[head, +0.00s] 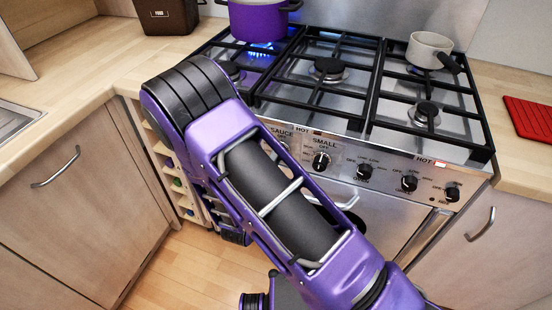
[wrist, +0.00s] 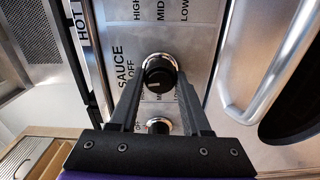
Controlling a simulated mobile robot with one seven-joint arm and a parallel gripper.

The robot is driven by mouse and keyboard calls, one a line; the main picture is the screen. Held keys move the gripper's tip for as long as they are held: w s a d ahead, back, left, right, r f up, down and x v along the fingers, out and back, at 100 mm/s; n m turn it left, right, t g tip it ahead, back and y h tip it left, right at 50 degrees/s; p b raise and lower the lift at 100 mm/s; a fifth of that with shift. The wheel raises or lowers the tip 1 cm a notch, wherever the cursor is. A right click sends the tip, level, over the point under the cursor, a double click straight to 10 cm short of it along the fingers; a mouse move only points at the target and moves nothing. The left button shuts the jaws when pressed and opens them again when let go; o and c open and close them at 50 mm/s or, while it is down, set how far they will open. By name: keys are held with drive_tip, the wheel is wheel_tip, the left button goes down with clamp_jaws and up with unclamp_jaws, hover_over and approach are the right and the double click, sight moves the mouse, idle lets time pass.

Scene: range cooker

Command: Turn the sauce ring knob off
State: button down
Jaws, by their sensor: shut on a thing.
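The sauce ring knob (wrist: 159,70) is a round black knob with a pale rim on the steel panel, beside the words SAUCE and OFF. In the wrist view my gripper (wrist: 160,84) has one finger on each side of this knob and is shut on it. A light mark shows on the knob's face; its exact setting is hard to tell. In the head view my purple arm hides the gripper and most of this knob; the SAUCE label (head: 281,133) shows beside the arm.
Another knob (wrist: 159,125) sits close by between the fingers. The small ring knob (head: 321,160) and several more line the panel. A purple pot (head: 258,20) stands over a blue flame, and a white saucepan (head: 428,48) stands at the back right. A handle bar (wrist: 262,62) runs near the gripper.

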drive_tip(key=shift+m, duration=0.8)
drive_tip(key=shift+c, duration=1.8)
unclamp_jaws()
drive_tip(key=v, duration=1.7)
drive_tip(key=shift+s, duration=0.2)
drive_tip(key=shift+a, duration=0.1)
